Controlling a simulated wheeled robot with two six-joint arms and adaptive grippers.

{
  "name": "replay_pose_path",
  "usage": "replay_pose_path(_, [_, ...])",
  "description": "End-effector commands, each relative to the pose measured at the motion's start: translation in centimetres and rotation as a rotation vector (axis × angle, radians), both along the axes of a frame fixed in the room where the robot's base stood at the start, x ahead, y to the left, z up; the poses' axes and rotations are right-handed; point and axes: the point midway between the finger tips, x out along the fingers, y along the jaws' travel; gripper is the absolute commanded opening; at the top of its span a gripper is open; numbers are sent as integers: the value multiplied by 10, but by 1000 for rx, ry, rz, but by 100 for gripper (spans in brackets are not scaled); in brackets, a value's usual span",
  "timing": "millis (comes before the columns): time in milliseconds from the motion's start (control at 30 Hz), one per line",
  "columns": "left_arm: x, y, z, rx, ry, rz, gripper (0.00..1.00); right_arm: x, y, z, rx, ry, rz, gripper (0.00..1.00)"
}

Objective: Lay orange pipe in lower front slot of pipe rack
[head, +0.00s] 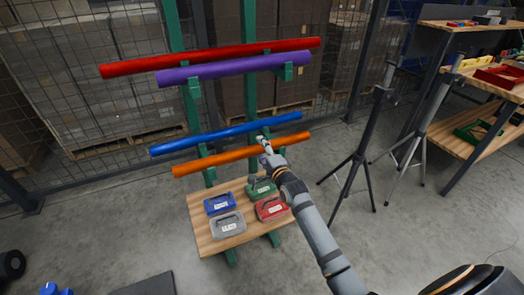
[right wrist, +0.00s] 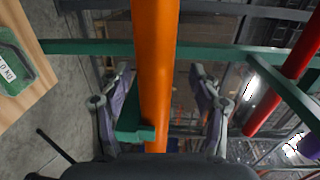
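The orange pipe (head: 235,155) lies level along the front of the lower tier of the green pipe rack (head: 250,100), in front of the blue pipe (head: 220,135). In the right wrist view the orange pipe (right wrist: 155,60) runs between my right gripper's fingers, beside a green rack bracket (right wrist: 132,128). Whether it rests fully on the bracket is hard to tell. My right gripper (head: 265,143) is at the pipe's right half. Its fingers (right wrist: 158,108) are apart, with a gap on each side of the pipe. My left gripper is not in view.
The red pipe (head: 210,57) and purple pipe (head: 235,69) lie on the upper tier. A wooden shelf (head: 240,240) below holds several labelled cases. Black tripod stands (head: 360,155) are to the right, with a wire fence (head: 90,90) behind.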

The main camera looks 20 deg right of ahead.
Motion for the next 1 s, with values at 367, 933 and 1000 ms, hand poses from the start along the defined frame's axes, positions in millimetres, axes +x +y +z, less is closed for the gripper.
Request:
replay_pose_path(367, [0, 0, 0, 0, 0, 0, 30, -32, -1, -1, -5, 5, 0, 63])
replay_pose_path(933, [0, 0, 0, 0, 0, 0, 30, -120, -4, 7, -1, 1, 0, 63])
replay_pose_path(1000, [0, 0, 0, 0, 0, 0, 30, -120, -4, 7, 0, 0, 0, 63])
